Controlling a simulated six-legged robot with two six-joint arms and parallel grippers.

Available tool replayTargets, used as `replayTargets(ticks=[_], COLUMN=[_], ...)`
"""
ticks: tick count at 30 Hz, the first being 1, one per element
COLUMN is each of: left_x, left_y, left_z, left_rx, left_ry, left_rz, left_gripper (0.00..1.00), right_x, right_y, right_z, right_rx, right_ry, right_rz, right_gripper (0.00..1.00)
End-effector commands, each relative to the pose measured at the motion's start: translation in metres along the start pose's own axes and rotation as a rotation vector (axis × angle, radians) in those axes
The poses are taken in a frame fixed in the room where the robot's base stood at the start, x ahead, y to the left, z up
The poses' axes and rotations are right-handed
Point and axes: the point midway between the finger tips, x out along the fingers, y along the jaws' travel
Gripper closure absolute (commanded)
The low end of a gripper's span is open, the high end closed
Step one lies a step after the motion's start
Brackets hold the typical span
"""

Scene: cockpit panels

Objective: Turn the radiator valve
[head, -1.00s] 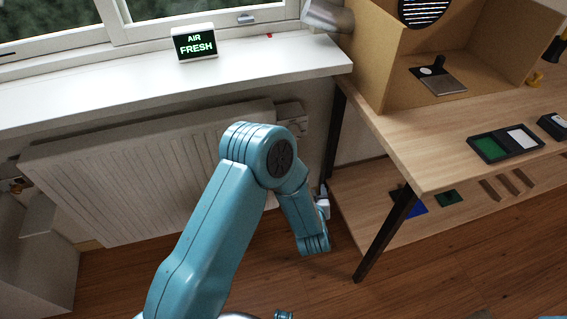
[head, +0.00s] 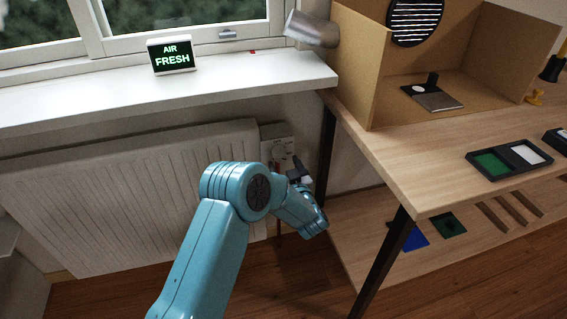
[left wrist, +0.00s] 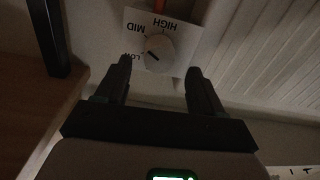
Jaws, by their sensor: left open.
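The radiator valve is a round white knob (left wrist: 160,50) with a dark pointer mark, on a white plate (left wrist: 183,50) lettered LOW, MID and HIGH. The lettering is upside down in the left wrist view. The pointer lies on the LOW side, near LOW. My left gripper (left wrist: 159,68) is open and empty, its dark fingertips apart on either side of the knob in the picture; I cannot tell their exact depth to it.
A wooden shelf unit (head: 375,165) with a dark leg (head: 325,150) stands close right of my left gripper. A white windowsill (head: 230,85) overhangs the radiator and carries an AIR FRESH sign (head: 171,55). A brown wooden floor lies below.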

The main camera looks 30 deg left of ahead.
Motion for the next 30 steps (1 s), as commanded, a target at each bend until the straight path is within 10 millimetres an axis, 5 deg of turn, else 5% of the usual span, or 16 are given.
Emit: replayTargets(ticks=[6, 16, 21, 22, 30], left_x=[0.026, 0.030, 0.029, 0.029, 0.029], left_y=[0.002, 0.005, 0.005, 0.005, 0.004], left_z=[0.001, 0.000, 0.000, 0.000, 0.002], left_rx=[-0.001, 0.000, 0.000, 0.000, -0.021], left_ry=[0.000, -0.001, -0.001, -0.001, -0.002], left_rz=[0.001, 0.002, 0.002, 0.002, 0.001], left_gripper=[0.32, 0.32, 0.84, 0.89, 0.88], right_x=[0.005, 0.005, 0.005, 0.005, 0.008], right_y=[0.002, 0.002, 0.002, 0.002, 0.003], right_z=[0.000, 0.000, 0.000, 0.000, 0.000], right_rx=[0.000, 0.000, 0.000, 0.000, 0.000], right_ry=[0.000, 0.000, 0.000, 0.000, 0.000], right_rz=[0.000, 0.000, 0.000, 0.000, 0.000], right_gripper=[0.57, 0.57, 0.57, 0.57, 0.57])
